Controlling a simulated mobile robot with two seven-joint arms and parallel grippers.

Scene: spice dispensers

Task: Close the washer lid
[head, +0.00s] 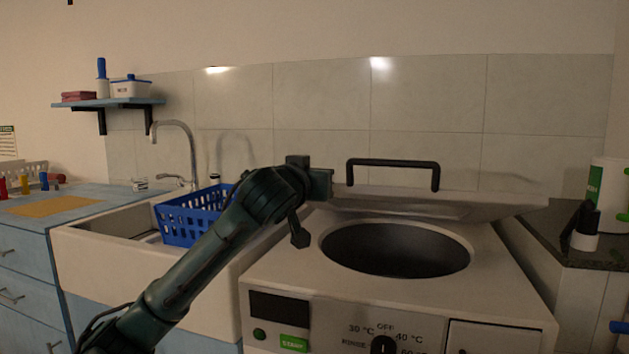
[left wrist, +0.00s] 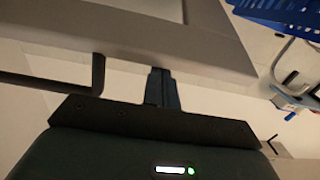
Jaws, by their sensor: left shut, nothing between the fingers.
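The white top-loading washer (head: 300,290) stands at centre right with its round drum opening (head: 395,249) uncovered. Its lid (head: 440,204) is raised at the back of the opening and seen nearly edge-on. The lid's black handle (head: 393,163) stands above its edge; what looks like the handle also shows in the left wrist view (left wrist: 60,84). My left gripper (head: 326,184) is shut and empty, just left of the handle near the lid's left end. In the left wrist view its closed fingers (left wrist: 161,88) are beside a pale panel edge. I cannot tell whether they touch it.
A blue basket (head: 190,216) sits in the white sink (head: 90,262) left of the washer, near the tall tap (head: 186,150). A dark counter (head: 550,228) with a white container (head: 607,190) is on the right. A shelf (head: 105,102) hangs at the left.

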